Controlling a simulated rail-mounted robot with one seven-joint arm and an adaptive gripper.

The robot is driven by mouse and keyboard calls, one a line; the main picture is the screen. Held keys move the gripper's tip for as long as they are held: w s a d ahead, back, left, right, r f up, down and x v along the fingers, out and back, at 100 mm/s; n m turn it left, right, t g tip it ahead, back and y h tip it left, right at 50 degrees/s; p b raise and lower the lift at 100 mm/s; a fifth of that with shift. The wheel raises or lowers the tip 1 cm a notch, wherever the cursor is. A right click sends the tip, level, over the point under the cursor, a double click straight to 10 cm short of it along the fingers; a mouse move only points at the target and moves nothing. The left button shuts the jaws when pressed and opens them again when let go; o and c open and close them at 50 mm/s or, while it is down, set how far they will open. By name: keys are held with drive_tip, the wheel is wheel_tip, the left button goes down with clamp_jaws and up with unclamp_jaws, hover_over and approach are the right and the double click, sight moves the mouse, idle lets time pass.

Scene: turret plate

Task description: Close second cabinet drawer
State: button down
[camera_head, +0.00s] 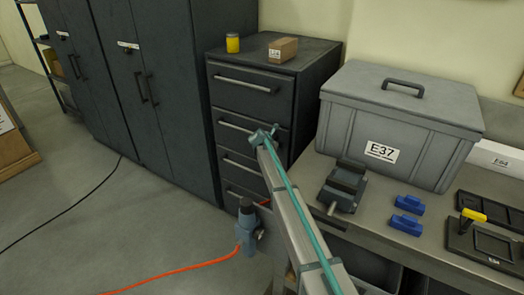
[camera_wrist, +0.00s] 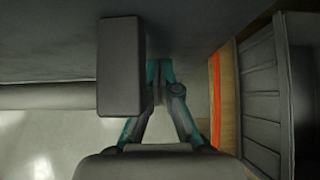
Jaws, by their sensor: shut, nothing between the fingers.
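The dark grey cabinet (camera_head: 315,85) stands left of the workbench, with several stacked drawers. Its second drawer (camera_head: 228,140) is the one below the top drawer; I see no clear gap around it, so it looks flush or nearly flush. My gripper (camera_head: 263,135) is in front of the right part of that drawer and hides some of its front and handle. In the wrist view my gripper (camera_wrist: 158,68) is shut and empty, its teal-marked fingertips up close to a dark front. A grey handle bar (camera_wrist: 45,97) and its end block (camera_wrist: 120,65) are just left of the fingers. Contact cannot be told.
The workbench (camera_head: 395,235) at right holds a grey crate (camera_head: 400,120), a vise (camera_head: 343,187) and blue blocks.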

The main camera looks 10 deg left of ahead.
drive_tip(key=shift+w+d+r, duration=0.15)
drive_tip(key=shift+w, duration=0.25)
